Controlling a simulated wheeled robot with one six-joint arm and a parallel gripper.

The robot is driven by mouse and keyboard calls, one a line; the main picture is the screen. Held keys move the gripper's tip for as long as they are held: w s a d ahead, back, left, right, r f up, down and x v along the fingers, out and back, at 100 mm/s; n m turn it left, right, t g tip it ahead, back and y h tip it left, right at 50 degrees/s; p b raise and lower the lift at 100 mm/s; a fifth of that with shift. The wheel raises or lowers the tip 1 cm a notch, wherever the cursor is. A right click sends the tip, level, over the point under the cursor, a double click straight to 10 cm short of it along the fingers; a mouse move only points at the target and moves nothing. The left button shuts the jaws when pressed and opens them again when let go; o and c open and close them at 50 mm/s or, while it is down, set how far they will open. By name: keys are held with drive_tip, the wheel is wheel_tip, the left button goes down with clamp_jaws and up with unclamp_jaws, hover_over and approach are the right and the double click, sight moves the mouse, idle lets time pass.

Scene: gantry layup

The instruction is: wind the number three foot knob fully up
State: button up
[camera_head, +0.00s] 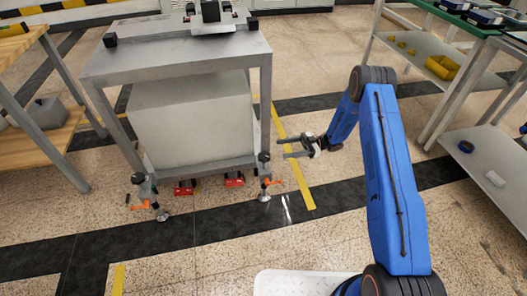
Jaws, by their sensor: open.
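A grey metal stand (175,62) has two front feet in view. The right front foot (265,178) is dark with an orange knob or lever at its side and a pale pad on the floor. The left front foot (147,195) looks similar, with an orange part and a tilted dark upper piece. I see no readable number, so I cannot tell which is number three. My gripper (285,148) is open and empty, at the end of the blue arm. It points left, appears above and right of the right front foot, and looks apart from it. The rear feet are hidden.
A large grey block (192,118) fills the stand's lower part. Two red items (234,180) sit under its front edge. A wooden bench (20,45) stands left, and a shelved rack (420,60) with a yellow bin (442,67) right. The floor in front is clear.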

drive_tip(key=s+m+t+y, duration=0.2)
drive_tip(key=s+m+t, duration=0.3)
drive_tip(key=t, duration=0.2)
drive_tip(key=m+t+h, duration=0.4)
drive_tip(key=m+t, duration=0.1)
drive_tip(key=t, duration=0.3)
approach(264, 162)
drive_tip(key=w+d+r, duration=0.1)
drive_tip(key=w+d, duration=0.1)
drive_tip(key=d, duration=0.1)
drive_tip(key=x, duration=1.7)
drive_tip(key=shift+s+a+f, duration=0.1)
drive_tip(key=shift+s+f, duration=0.1)
drive_tip(key=shift+f, duration=0.05)
drive_tip(key=c, duration=1)
